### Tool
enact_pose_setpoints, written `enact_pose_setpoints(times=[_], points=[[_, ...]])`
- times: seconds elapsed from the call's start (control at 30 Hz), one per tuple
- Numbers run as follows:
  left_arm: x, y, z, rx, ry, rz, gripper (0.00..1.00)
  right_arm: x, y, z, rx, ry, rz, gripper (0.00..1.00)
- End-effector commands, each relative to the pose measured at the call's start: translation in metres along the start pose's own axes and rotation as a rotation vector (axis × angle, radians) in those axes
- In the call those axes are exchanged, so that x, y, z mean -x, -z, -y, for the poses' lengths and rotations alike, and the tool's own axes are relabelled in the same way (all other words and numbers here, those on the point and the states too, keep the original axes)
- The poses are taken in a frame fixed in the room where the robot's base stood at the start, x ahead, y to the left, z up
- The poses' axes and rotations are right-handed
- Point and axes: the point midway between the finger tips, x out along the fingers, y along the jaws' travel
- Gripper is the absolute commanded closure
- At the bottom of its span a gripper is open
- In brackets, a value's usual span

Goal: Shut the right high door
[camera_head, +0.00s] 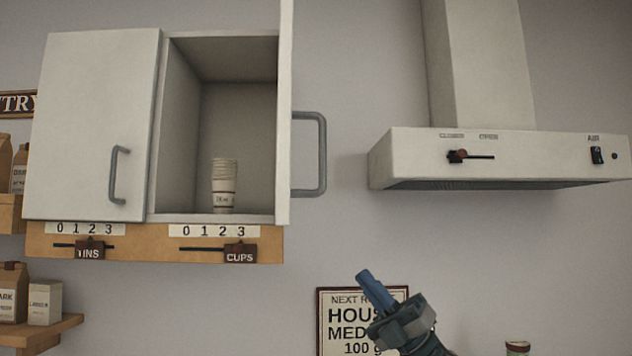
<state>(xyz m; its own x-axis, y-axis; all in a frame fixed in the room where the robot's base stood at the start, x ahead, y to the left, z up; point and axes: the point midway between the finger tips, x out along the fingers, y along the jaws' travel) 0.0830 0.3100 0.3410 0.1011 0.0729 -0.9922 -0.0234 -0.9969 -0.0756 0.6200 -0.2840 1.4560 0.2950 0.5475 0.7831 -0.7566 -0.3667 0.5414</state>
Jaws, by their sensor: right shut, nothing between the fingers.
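The right high door (285,120) of the wall cabinet stands open and shows almost edge-on, swung out toward me. Its grey bar handle (322,155) sticks out to the right of it. The open compartment (240,110) behind it holds a stack of paper cups (224,186). The left high door (90,125) is shut, with its own grey handle (117,175). My right gripper (366,280) is below and to the right of the open door's handle, apart from it. Its blue fingers are together and empty. My left gripper is out of view.
A range hood (500,155) is on the wall at the right. A label rail (150,243) with sliders runs under the cabinet. A framed sign (335,308) is partly behind my right gripper. Shelves with packages (45,303) are at the left. Bare wall separates the handle and the hood.

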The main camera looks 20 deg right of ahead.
Motion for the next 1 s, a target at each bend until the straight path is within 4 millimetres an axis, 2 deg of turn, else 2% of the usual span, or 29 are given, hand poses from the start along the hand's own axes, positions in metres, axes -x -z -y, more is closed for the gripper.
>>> enact_pose_setpoints(times=[0.03,0.2,0.33,0.5,0.6,0.73,0.87,1.0], points=[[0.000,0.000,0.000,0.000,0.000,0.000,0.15,-0.021,0.004,-0.026,0.082,-0.016,-0.103,1.00],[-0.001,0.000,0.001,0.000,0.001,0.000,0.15,-0.064,0.024,-0.089,0.340,-0.008,-0.426,1.00],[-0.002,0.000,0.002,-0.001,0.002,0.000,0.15,-0.081,0.033,-0.131,0.536,0.042,-0.641,1.00],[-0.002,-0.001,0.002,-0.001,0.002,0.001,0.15,-0.086,0.035,-0.172,0.734,0.135,-0.838,1.00],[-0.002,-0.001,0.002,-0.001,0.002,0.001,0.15,-0.085,0.033,-0.187,0.801,0.181,-0.901,1.00],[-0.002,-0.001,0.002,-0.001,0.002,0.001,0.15,-0.085,0.033,-0.195,0.838,0.211,-0.939,1.00],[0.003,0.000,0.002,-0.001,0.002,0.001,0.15,-0.091,0.038,-0.191,0.840,0.213,-0.946,1.00],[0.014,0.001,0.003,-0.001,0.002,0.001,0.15,-0.107,0.053,-0.180,0.839,0.209,-0.946,1.00]])
